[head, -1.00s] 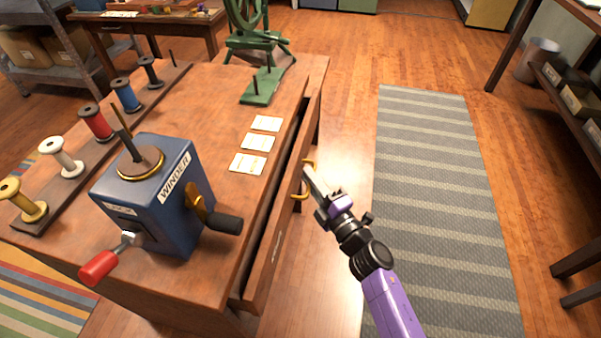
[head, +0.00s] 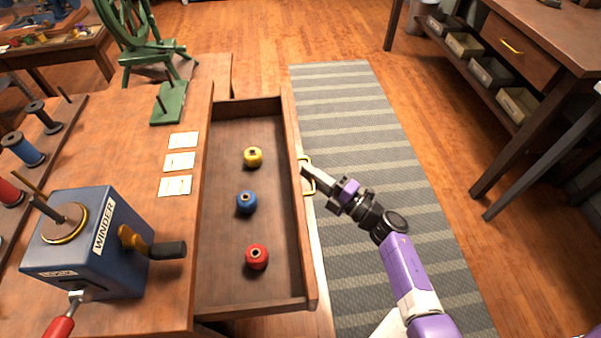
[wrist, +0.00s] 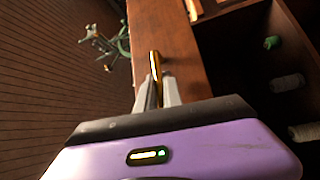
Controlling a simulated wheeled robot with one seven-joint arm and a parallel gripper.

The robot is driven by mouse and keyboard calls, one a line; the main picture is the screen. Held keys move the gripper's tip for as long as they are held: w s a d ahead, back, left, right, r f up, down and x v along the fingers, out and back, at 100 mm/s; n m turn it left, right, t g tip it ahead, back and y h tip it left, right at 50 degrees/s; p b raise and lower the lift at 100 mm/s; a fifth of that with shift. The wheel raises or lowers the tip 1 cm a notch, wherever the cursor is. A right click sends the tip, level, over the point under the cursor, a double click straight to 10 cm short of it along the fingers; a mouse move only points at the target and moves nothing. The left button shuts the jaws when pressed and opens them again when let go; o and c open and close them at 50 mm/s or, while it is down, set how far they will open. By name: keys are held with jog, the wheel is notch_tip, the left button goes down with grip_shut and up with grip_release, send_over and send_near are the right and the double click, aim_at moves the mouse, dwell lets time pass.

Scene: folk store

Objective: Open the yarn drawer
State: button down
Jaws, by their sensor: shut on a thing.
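The yarn drawer (head: 225,257) stands well out from the wooden table, and its inside is in plain view. In it a yellow yarn ball (head: 253,157), a blue one (head: 246,202) and a red one (head: 257,257) sit apart in a row. The drawer's brass handle (head: 309,188) is on its front. My gripper (head: 306,176) is shut on this handle from the right. In the wrist view the handle (wrist: 155,68) runs between the two fingers (wrist: 156,92), with the drawer's front board just behind it.
A blue winder (head: 100,240) with a crank and three paper cards (head: 179,162) are on the tabletop. A striped rug (head: 355,110) covers clear floor on the right. A workbench (head: 510,70) with bins is at the far right.

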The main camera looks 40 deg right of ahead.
jog(key=shift+s+f, duration=0.1)
jog(key=c, duration=1.8)
grip_release()
jog(key=shift+o, duration=0.2)
jog(key=shift+d, duration=0.1)
jog(key=s+d, duration=0.1)
jog(key=s, duration=0.6)
jog(key=shift+s+f, duration=0.3)
jog(key=shift+f, duration=0.15)
jog(key=shift+d, duration=0.1)
